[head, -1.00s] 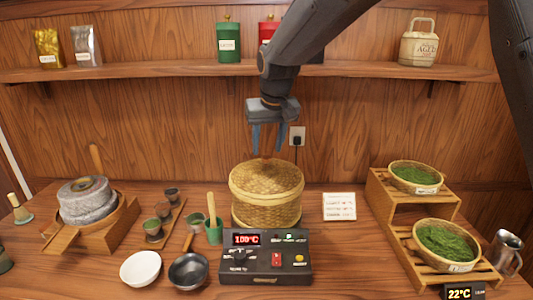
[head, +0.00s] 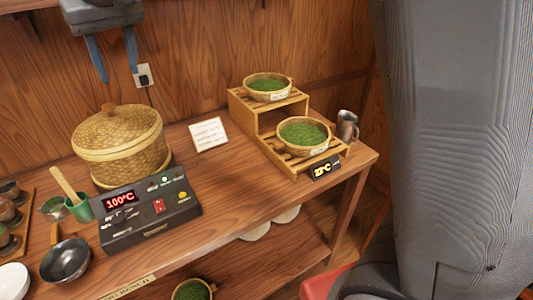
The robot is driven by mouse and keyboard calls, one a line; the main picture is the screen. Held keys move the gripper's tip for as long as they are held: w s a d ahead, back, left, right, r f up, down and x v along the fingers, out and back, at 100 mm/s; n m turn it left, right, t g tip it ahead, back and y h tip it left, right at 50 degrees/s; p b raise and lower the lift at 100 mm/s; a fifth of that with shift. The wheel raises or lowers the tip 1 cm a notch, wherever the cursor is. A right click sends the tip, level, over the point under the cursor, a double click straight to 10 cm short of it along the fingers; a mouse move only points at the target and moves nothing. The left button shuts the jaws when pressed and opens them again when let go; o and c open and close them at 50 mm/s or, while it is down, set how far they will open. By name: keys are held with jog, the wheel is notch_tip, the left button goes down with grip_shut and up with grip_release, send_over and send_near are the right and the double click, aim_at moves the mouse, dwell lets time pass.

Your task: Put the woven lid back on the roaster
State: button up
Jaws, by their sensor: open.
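The woven lid (head: 117,127) is a tan basketwork disc with a small brown knob on top. It sits on the roaster (head: 128,173), a woven drum behind a dark control box (head: 150,212) whose red display reads 100°C. The lid looks level and covers the top, though I cannot tell if it is fully seated. My gripper (head: 115,72) is at the upper left, above the lid and apart from it. Its two blue-grey fingers point down, spread apart, with nothing between them.
A wooden stepped rack (head: 240,103) holds two baskets of green leaves, the upper (head: 268,87) and lower (head: 304,133). A white card (head: 208,134) and a metal jug (head: 347,126) stand nearby. Bowls and cups crowd the left. The bench front right of the control box is clear.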

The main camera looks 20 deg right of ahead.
jog(key=s+d+f+m, duration=0.2)
jog(key=s+d+f, duration=0.1)
jog(key=d+f, duration=0.8)
jog(key=s+d+f+m+g+h, duration=0.1)
jog(key=s+d+f, duration=0.5)
jog(key=s+d, duration=0.3)
jog(key=s+d+f+m+g, duration=0.1)
jog(key=s+d+f+m, duration=0.1)
jog(key=s+d+f, duration=0.4)
jog(key=s+d, duration=0.3)
jog(key=d, duration=0.2)
jog(key=shift+f+h, duration=0.15)
jog(key=shift+h, duration=0.25)
jog(key=shift+d, duration=0.1)
jog(key=shift+w+f+b, duration=0.1)
jog(key=shift+f+b, duration=0.3)
jog(key=shift+f, duration=0.05)
